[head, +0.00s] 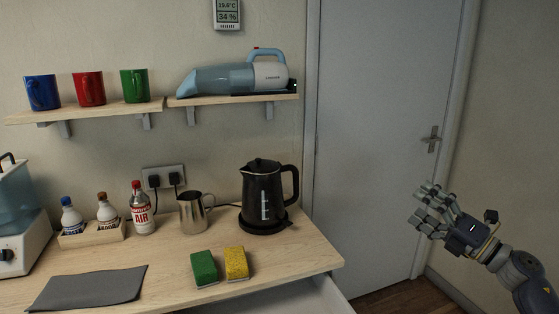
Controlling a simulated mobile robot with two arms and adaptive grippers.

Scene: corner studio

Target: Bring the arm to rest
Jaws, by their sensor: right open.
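My right gripper (432,211) is at the right of the head view, in front of the grey door (375,120). It is open and holds nothing. Its arm comes in from the lower right corner. The gripper is to the right of the wooden counter (300,262), apart from it and touching nothing that I can see. My left gripper is not in the head view.
The counter holds a black kettle (262,200), a metal jug (191,213), green (203,268) and yellow (236,263) sponges, and a grey cloth (88,288). An open drawer (310,298) sticks out below. Floor (405,297) shows by the door.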

